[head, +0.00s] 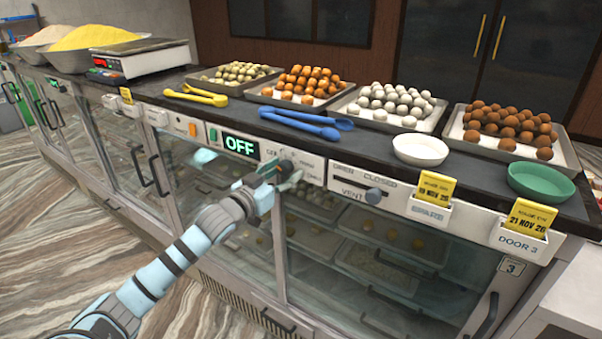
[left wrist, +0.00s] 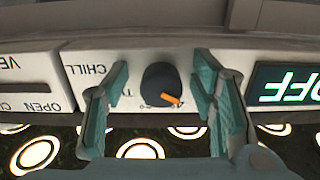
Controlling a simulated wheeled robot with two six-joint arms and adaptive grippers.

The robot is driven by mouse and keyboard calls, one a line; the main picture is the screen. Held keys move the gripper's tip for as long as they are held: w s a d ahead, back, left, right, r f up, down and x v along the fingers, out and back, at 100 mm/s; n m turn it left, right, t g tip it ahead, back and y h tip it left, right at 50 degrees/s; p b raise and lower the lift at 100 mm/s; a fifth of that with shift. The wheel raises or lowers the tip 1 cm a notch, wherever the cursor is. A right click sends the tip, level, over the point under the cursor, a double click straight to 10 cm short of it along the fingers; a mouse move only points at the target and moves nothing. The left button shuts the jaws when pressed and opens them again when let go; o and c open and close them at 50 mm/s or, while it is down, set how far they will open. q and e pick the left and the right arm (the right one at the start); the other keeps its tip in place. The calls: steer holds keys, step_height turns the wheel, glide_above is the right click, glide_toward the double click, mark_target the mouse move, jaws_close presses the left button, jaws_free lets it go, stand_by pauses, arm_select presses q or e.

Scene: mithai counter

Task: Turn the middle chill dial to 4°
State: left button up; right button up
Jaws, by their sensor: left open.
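The chill dial (left wrist: 160,86) is a dark round knob with an orange pointer mark on the white control strip. In the left wrist view the strip's lettering is upside down, and the orange mark points to the lower right of the picture. Its scale is mostly hidden or too small to read. My left gripper (left wrist: 160,100) is open, with one teal finger on each side of the dial and visible gaps between. In the head view my left gripper (head: 279,174) is at the control strip and largely covers the dial. The right gripper is not in view.
A green OFF display (head: 240,146) is left of the dial, and a vent slider (head: 374,196) is to the right. Yellow tags (head: 436,186) in holders jut out further right. Blue tongs (head: 300,124), a white bowl (head: 420,149) and sweet trays stand on the counter above. Glass doors are below.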

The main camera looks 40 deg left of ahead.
arm_select(q)
steer(key=shift+s+r, duration=0.15)
steer(key=shift+r, duration=0.05)
steer(key=shift+s+a+r, duration=0.1)
steer(key=shift+s+r, duration=0.1)
steer(key=shift+s, duration=0.2)
steer(key=shift+w, duration=0.1)
steer(key=c, duration=1.1)
steer(key=shift+c, duration=0.2)
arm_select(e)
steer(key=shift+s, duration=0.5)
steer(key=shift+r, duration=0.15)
arm_select(q)
steer(key=m+p, duration=0.1)
steer(key=m, duration=0.6)
steer(key=shift+m, duration=0.3)
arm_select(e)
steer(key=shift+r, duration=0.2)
